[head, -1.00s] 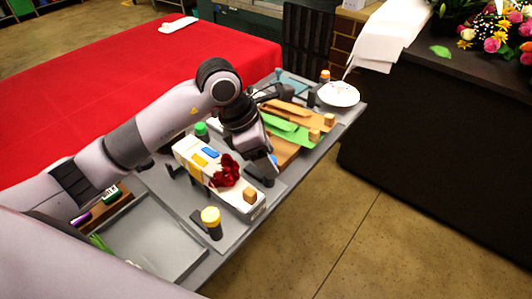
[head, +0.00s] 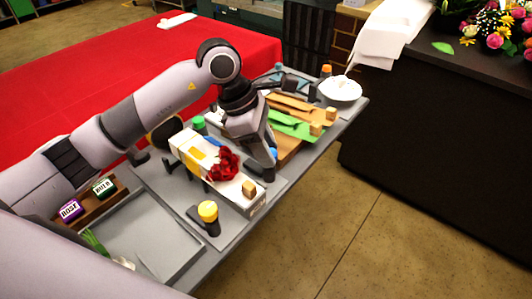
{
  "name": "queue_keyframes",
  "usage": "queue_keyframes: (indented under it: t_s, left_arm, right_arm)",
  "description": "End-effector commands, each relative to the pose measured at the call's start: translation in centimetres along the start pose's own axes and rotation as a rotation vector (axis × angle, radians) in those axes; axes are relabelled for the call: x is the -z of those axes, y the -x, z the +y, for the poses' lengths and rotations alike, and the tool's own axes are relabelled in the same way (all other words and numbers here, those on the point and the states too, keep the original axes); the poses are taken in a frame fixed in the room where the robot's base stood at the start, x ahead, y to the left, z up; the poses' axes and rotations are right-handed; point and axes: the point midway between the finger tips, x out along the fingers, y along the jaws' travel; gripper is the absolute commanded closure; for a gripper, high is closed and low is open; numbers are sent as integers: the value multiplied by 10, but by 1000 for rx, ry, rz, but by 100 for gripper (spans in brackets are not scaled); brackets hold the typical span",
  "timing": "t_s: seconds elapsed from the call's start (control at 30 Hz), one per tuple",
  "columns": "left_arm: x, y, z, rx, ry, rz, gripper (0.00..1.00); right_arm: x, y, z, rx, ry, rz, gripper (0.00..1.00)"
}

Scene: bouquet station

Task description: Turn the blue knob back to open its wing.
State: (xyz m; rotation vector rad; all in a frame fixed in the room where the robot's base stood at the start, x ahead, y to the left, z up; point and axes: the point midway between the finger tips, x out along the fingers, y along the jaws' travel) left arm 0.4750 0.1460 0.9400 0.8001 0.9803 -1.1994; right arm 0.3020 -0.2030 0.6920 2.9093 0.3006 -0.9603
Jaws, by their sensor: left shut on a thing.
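My left gripper (head: 266,160) reaches down over the far side of the bouquet station, its fingers shut on the blue knob (head: 274,153). Only a sliver of blue shows at the fingertips; the rest of the knob is hidden. The white wrap (head: 180,142) lies beside the gripper with dark red roses (head: 224,164) on it. A yellow patch (head: 198,155) and a blue patch (head: 213,142) show on the wrap; the blue one is partly behind my gripper. How far the blue wing is turned is hard to tell. My right gripper is not in view.
A yellow knob (head: 208,211) stands at the near side and a green knob (head: 199,122) at the back. Green and brown boards (head: 292,126), an orange knob (head: 327,70) and a white bowl (head: 340,88) lie beyond. A grey tray (head: 150,240) is at left.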

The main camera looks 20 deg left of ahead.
Motion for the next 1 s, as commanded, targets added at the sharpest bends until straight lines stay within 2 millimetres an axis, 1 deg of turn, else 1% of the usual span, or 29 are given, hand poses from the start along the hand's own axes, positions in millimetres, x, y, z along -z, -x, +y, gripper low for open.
queue_keyframes:
  t_s: [0.03, 0.37, 0.8, 1.0]
  left_arm:
    - [2, -3, 2, 12, -41, 1, 97]
    - [0, -2, 4, 134, -332, 0, 97]
    - [-2, -2, 6, 295, -718, 1, 97]
    - [-4, -2, 7, 366, -890, 1, 97]
  right_arm:
    - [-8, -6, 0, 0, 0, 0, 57]
    - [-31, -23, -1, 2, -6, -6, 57]
    - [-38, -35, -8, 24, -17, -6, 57]
    - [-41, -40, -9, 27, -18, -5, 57]
